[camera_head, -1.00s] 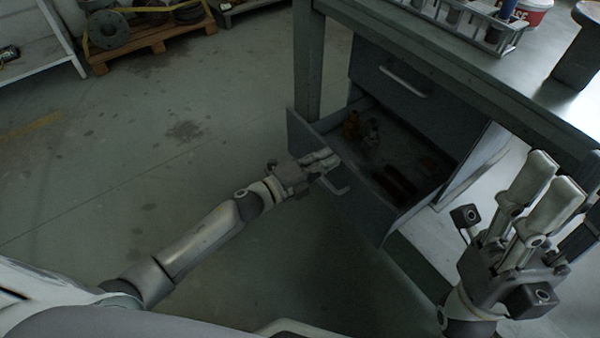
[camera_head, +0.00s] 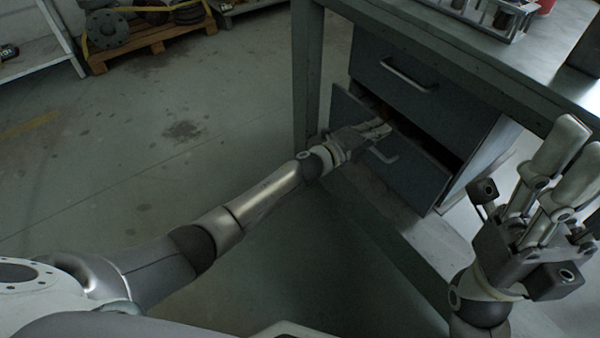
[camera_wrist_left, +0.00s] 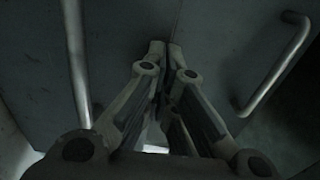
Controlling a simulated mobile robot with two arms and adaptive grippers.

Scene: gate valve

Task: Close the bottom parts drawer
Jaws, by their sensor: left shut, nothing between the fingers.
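The bottom parts drawer (camera_head: 412,170) is dark grey and stands slightly out of the cabinet, with a narrow dark gap along its top. Its bar handle (camera_head: 384,156) is on the front. My left gripper (camera_head: 382,127) is shut and empty, at the drawer's upper front edge, just above the handle. In the left wrist view its closed fingertips (camera_wrist_left: 166,48) point at a dark panel between two bar handles; whether they touch it I cannot tell. My right gripper (camera_head: 568,160) is raised at the right, away from the drawer; its finger gap is unclear. The drawer's contents are mostly hidden.
The closed upper drawer (camera_head: 400,88) with its own handle is above. The workbench top (camera_head: 450,45) overhangs the cabinet and carries a metal rack (camera_head: 490,18). A bench leg (camera_head: 306,80) stands left of the drawers.

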